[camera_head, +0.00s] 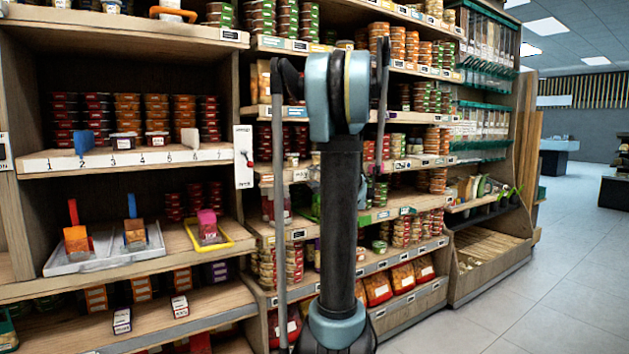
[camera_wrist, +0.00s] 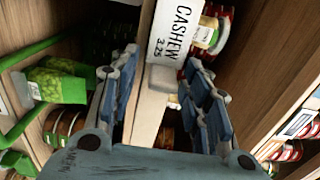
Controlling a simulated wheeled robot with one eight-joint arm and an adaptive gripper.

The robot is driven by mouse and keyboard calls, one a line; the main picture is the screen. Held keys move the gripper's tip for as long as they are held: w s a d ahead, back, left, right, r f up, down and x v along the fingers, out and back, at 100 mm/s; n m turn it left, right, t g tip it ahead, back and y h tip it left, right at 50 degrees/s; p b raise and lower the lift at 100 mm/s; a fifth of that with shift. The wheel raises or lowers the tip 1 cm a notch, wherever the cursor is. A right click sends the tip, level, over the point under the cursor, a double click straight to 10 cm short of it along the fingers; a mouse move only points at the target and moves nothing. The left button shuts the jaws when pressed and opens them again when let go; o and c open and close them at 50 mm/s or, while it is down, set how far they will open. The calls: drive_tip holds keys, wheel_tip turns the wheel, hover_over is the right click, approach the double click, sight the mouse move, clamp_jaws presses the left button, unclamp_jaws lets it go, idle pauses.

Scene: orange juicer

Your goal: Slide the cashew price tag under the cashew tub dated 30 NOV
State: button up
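The cashew price tag (camera_wrist: 174,32) is a white card with "CASHEW 3.25" in black. In the wrist view it is upright against a pale wooden post, just beyond my fingertips. A white card on the shelf post in the head view (camera_head: 243,157) looks like the same tag. My gripper (camera_wrist: 160,72) is open, its blue-padded fingers apart with nothing clearly between them; it cannot be made out in the head view. Two small tubs with white labels, a left one (camera_head: 124,141) and a right one (camera_head: 157,139), stand on the numbered shelf. Their dates are too small to read.
The numbered shelf edge (camera_head: 127,159) also bears a blue piece (camera_head: 83,142) and a tan piece (camera_head: 190,139), with stacked tubs behind. Below are a white tray (camera_head: 104,250) and a yellow tray (camera_head: 208,236). A green packet (camera_wrist: 58,84) is left of my fingers.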

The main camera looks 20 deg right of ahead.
drive_tip(key=v, duration=1.2)
drive_tip(key=s+a+f+n+g+y, duration=0.1)
drive_tip(key=s+a+f+n+g, duration=0.35)
drive_tip(key=s+a+f, duration=0.4)
drive_tip(key=s+a+f+n+g, duration=0.4)
drive_tip(key=s+a+f+g, duration=0.15)
drive_tip(key=a, duration=0.55)
drive_tip(key=s+d+f+n+g+h, duration=0.1)
drive_tip(key=s+f+n+g+h, duration=0.1)
drive_tip(key=s+f, duration=0.5)
drive_tip(key=s+d+f+n+g+h, duration=0.2)
drive_tip(key=s+f, duration=0.6)
drive_tip(key=s, duration=0.6)
drive_tip(key=n+g+h, duration=0.1)
drive_tip(key=n+h, duration=0.1)
drive_tip(key=shift+s+d+h, duration=0.2)
drive_tip(key=shift+s+h, duration=0.05)
drive_tip(key=shift+h, duration=0.05)
drive_tip(key=shift+w+f, duration=0.1)
